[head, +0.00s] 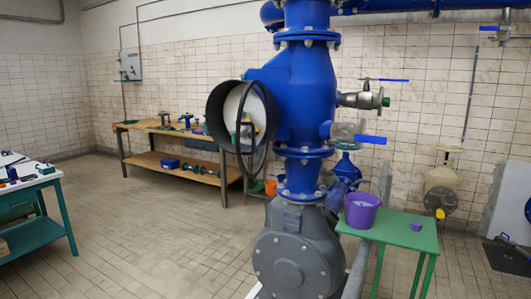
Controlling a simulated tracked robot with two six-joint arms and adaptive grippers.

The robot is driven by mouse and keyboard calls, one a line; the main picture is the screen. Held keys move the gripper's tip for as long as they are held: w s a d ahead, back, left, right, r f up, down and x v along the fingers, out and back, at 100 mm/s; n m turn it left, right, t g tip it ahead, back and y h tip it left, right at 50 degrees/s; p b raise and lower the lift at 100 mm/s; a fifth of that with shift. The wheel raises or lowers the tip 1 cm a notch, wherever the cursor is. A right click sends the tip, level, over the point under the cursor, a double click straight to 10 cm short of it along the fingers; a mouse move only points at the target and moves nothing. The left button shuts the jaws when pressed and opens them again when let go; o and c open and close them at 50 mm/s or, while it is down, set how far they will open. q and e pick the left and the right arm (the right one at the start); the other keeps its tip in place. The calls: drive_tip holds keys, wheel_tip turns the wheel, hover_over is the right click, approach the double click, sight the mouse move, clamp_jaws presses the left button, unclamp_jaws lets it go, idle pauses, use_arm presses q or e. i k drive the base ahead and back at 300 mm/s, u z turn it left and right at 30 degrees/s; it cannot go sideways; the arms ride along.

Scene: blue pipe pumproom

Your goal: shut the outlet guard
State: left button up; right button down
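A short black round outlet (216,118) sticks out from the left side of the tall blue pump pipe (305,85), with a pale inside face. A thin black hoop, which looks like the outlet guard (267,146), stands at an angle across the right part of the outlet mouth. It appears swung away from the mouth, so it looks open; its hinge is hard to make out. Something small and yellowish shows through the hoop. Neither of my grippers is in view.
A grey pump housing (298,258) stands below the pipe. Valves with blue levers (370,140) stick out to the right. A green table (400,232) with a purple bucket (361,211) stands at right. A wooden workbench (150,128) is behind.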

sight(251, 84)
drive_tip(key=z, duration=0.15)
drive_tip(key=k, duration=0.25)
drive_tip(key=u, duration=0.45)
drive_tip(key=i, duration=1.8)
drive_tip(key=z, duration=0.7)
